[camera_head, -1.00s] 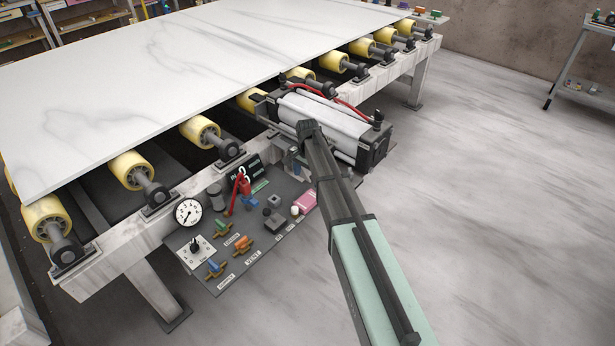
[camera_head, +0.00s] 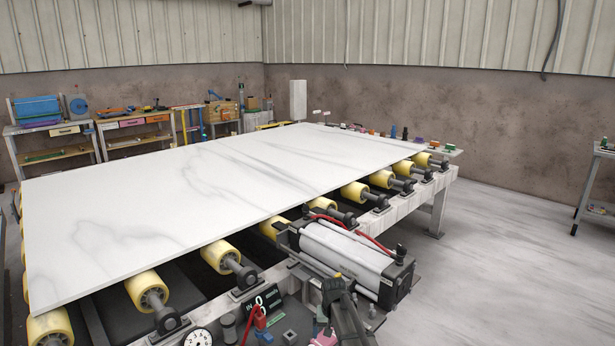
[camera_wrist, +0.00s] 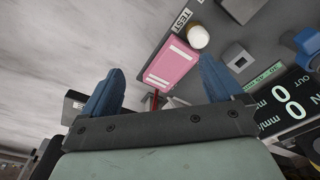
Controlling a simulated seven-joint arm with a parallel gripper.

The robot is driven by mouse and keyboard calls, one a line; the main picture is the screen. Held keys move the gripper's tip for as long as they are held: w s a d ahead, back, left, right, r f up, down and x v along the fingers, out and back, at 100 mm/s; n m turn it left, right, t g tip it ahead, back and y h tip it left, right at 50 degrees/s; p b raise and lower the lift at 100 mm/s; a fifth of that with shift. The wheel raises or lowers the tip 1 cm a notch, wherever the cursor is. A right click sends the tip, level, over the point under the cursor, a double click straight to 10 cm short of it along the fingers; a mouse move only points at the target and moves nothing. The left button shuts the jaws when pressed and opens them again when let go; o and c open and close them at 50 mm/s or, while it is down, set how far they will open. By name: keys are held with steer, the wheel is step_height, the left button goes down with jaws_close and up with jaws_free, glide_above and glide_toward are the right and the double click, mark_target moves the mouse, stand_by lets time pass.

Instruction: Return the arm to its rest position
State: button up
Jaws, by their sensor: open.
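My gripper (camera_wrist: 161,66) shows in the wrist view with its two blue fingers spread apart and nothing between them. Beyond the fingertips is a pink block (camera_wrist: 172,62) with white strips, on the grey control panel (camera_wrist: 208,12). I cannot tell the gap between fingers and block. In the head view my dark arm (camera_head: 346,312) enters at the bottom, right of centre, in front of the cylinder unit. My gripper cannot be made out clearly there.
A large white stone slab (camera_head: 180,190) lies on a roller table with yellow rollers (camera_head: 147,288). A grey cylinder unit (camera_head: 345,250) stands at its near side. A gauge (camera_head: 197,338) and a display (camera_head: 262,299) sit low in view. Open floor (camera_head: 500,270) lies to the right.

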steer(key=s+d+f+g, duration=0.2)
steer(key=s+f, duration=0.6)
steer(key=s, duration=0.9)
steer(key=s+d+f+g, duration=0.3)
steer(key=s+f, duration=0.6)
steer(key=s, duration=0.9)
steer(key=s+d+f+g, duration=0.2)
steer(key=s+f, duration=0.6)
steer(key=s, duration=0.9)
steer(key=shift+s+d+f+g, duration=0.2)
steer(key=shift+d+f+g, duration=0.15)
steer(key=shift+d, duration=0.8)
